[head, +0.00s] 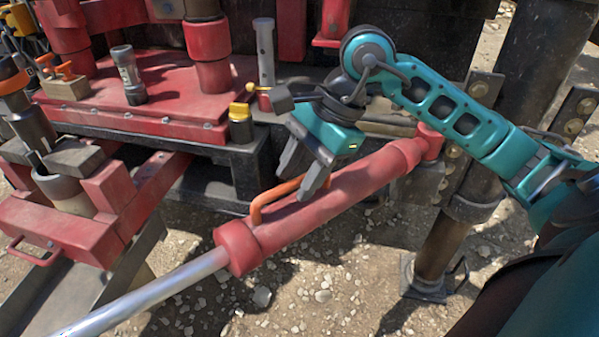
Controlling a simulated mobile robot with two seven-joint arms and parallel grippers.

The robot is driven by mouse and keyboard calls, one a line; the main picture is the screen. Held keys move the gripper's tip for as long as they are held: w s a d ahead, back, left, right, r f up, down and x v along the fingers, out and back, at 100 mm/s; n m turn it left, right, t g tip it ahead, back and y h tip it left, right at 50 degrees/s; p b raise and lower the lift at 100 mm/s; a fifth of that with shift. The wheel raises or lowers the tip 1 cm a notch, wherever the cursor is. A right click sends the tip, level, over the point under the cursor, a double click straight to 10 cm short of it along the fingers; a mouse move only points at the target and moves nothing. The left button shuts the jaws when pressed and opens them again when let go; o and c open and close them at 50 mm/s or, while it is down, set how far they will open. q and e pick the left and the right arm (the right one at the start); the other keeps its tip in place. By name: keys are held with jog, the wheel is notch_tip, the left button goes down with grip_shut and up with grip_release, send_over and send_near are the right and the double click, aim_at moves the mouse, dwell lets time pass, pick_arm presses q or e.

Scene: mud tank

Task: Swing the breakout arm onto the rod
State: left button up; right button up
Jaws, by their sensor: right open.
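A thick red cylinder arm (345,190), likely the breakout arm, runs diagonally from the centre right to the lower centre. An orange bar handle (259,204) stands on its near part. A bright chrome rod (150,292) comes out of its lower left end. My right gripper (299,182) points down over the red arm, by the handle's upper end, with its two dark fingers apart. I cannot tell if they touch the handle. A dark upright rod (32,128) stands at the far left above a red clamp block (70,222). My left gripper is out of view.
A red deck (150,95) with a grey lever post, a yellow-capped fitting (240,125) and an orange-handled valve block (65,85) lies behind. A brown steel post (440,245) stands at the right. Gravelly ground (330,290) is open below the arm.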

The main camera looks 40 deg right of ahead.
grip_shut()
dwell(0.4)
